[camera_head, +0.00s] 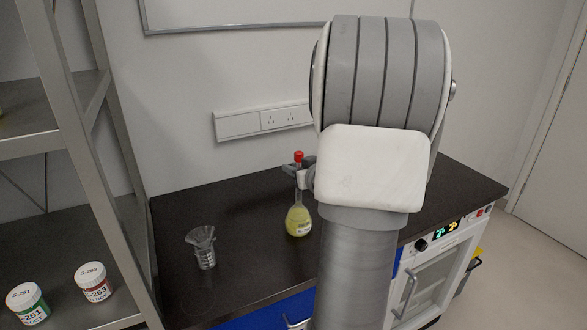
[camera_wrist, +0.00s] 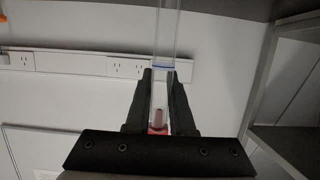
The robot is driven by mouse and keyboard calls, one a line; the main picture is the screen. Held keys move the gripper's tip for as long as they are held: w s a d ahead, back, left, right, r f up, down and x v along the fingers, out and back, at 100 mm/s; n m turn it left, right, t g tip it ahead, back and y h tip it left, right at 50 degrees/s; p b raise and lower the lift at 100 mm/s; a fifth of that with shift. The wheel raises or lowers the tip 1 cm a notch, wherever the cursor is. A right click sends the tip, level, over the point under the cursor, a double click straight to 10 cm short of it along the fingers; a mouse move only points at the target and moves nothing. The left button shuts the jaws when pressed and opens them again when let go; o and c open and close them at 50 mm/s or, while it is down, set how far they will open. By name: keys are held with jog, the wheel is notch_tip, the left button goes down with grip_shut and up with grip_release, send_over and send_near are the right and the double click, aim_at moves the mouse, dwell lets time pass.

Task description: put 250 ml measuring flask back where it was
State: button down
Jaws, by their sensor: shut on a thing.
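The measuring flask (camera_head: 298,222) has a round body with yellow-green liquid, a long clear neck and a red stopper. It is upright over the dark bench top (camera_head: 245,205); I cannot tell whether its base touches the bench. My gripper (camera_head: 303,174) is shut on its neck, just below the stopper, and is partly hidden behind my arm. In the wrist view the clear neck (camera_wrist: 165,45) with a blue ring runs between the two black fingers of my gripper (camera_wrist: 163,85), and the red stopper shows near the palm.
A small clear beaker with a funnel-like top (camera_head: 204,247) stands left of the flask. A metal shelf (camera_head: 75,130) at the left holds a green-labelled jar (camera_head: 28,303) and a red-labelled jar (camera_head: 93,282). A wall socket strip (camera_head: 262,120) is behind. My arm hides part of the bench.

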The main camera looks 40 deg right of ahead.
jog(key=c, duration=0.8)
grip_release()
jog(key=p+v, duration=0.2)
jog(key=v, duration=1)
jog(key=shift+a+r+p, duration=0.1)
jog(key=shift+r+p, duration=0.1)
jog(key=shift+p, duration=0.15)
